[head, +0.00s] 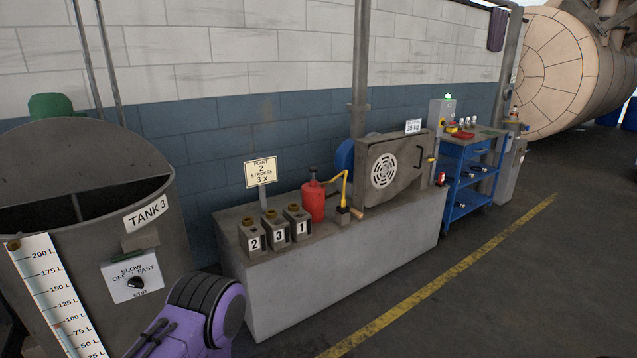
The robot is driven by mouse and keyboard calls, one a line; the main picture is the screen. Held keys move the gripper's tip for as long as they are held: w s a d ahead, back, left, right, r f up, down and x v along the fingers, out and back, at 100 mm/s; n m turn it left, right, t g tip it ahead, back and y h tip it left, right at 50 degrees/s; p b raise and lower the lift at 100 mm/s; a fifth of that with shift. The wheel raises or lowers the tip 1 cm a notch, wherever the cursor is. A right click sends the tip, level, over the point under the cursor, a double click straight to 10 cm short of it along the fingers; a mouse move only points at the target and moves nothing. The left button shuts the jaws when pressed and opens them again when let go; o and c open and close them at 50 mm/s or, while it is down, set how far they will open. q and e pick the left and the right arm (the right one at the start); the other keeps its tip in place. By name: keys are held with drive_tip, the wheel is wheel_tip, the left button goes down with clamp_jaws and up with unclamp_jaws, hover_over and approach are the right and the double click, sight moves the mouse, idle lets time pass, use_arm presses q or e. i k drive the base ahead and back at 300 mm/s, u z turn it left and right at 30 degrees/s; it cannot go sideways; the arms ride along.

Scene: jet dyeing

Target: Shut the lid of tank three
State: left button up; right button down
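Tank three (100,260) is a grey round tank at the left edge of the head view, labelled TANK 3. A grey half-round plate (70,160), which looks like its lid, stands raised at the back of the top. In front of it the tank's mouth is open and dark brown inside. A purple arm part of mine shows at the bottom, in front of the tank's lower right side. Neither gripper is in view.
A level scale (50,290) and a stir switch box (137,281) are on the tank's front. A concrete plinth (330,280) to the right bears numbered blocks, a red pump (313,203) and a grey housing (393,170). A blue cart (460,180) stands farther back. The floor at right is clear.

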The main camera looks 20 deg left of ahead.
sight(44, 159)
drive_tip(key=u, duration=1.1)
drive_tip(key=i, duration=0.9)
drive_tip(key=u, duration=1)
